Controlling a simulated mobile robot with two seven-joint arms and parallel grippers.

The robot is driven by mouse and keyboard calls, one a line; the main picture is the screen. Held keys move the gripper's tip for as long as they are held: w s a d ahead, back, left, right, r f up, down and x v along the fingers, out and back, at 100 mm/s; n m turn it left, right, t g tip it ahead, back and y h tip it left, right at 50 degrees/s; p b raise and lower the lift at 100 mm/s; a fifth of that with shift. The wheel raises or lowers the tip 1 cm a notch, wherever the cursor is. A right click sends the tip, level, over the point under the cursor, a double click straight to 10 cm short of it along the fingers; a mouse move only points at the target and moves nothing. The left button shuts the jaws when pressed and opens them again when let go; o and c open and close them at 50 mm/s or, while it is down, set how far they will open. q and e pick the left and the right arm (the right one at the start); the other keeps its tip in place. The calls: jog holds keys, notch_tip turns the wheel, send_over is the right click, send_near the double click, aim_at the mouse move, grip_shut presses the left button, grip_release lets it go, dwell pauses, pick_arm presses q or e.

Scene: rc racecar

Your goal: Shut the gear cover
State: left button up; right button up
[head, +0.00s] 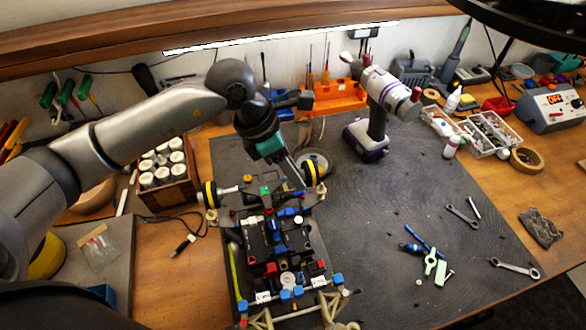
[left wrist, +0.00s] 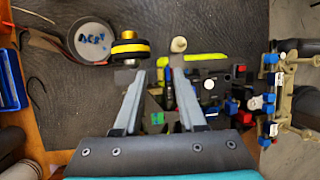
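The RC racecar (head: 283,248) sits on the dark mat, its rear end with yellow-and-black wheels (head: 210,194) toward the back. My left gripper (head: 298,182) points down over that end, close to the right-hand yellow wheel (head: 311,173). In the left wrist view, the left gripper's fingers (left wrist: 158,78) are apart with nothing held between them. A small part with green and blue squares (left wrist: 156,118) shows below, between the fingers. I cannot clearly pick out the gear cover; the fingers and gripper body hide part of this area. My right gripper is not in view.
A cordless drill (head: 376,115) stands behind right of the car. A bottle crate (head: 166,176) is at left. Wrenches (head: 463,216) and small tools (head: 430,258) lie right. The mat between drill and tools is mostly clear.

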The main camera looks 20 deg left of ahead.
pick_arm(q)
grip_shut()
dwell(0.3)
jog(key=b, duration=0.1)
jog(key=f+t+y+b, duration=0.1)
jog(key=b, duration=0.1)
jog(key=shift+s+d, duration=0.15)
jog(key=shift+s, duration=0.1)
dwell(0.3)
grip_release()
jog(key=shift+r, duration=0.1)
